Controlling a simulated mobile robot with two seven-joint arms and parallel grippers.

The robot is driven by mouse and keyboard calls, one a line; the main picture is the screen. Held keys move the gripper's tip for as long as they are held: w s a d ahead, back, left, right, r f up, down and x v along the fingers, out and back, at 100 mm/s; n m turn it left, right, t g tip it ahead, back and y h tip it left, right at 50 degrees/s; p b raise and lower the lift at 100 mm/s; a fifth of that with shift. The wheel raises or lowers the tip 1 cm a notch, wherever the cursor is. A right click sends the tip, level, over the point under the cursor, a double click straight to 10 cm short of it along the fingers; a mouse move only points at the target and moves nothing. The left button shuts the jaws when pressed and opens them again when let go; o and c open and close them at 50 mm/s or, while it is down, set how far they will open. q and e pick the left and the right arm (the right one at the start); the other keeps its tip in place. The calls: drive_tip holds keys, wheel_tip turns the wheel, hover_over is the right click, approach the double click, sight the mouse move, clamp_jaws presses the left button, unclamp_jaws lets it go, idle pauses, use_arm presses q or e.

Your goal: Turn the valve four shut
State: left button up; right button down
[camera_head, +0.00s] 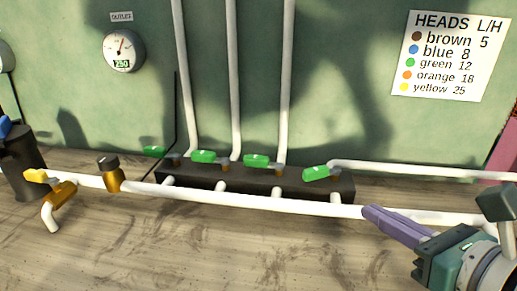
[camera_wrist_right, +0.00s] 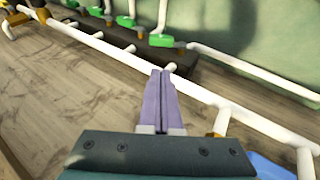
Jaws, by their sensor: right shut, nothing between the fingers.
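A row of green-handled valves stands along a dark manifold block (camera_head: 262,183). The rightmost, fourth from the left, has a green handle (camera_head: 316,173) tilted up to the right, beside a white pipe that runs right. The same handle shows in the right wrist view (camera_wrist_right: 161,41), beyond my fingertips. The other handles (camera_head: 256,161) (camera_head: 203,156) (camera_head: 154,152) stand to its left. My right gripper (camera_head: 370,211) is shut and empty, its purple fingers pressed together, below and right of the rightmost handle and apart from it. It also shows in the right wrist view (camera_wrist_right: 161,73). My left gripper is not in view.
A long white pipe (camera_head: 262,201) crosses in front of the manifold, close to my right fingertips. A brass valve with a yellow handle (camera_head: 38,176) and a black-capped brass fitting (camera_head: 110,174) are at left. A gauge (camera_head: 123,50) and a sign (camera_head: 452,55) hang on the wall.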

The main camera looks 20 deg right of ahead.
sight(317, 176)
drive_tip(key=x, duration=0.8)
drive_tip(key=r+x, duration=0.1)
drive_tip(key=x, duration=0.3)
drive_tip(key=shift+w, duration=0.35)
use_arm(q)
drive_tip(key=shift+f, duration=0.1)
use_arm(e)
drive_tip(key=shift+a, duration=0.15)
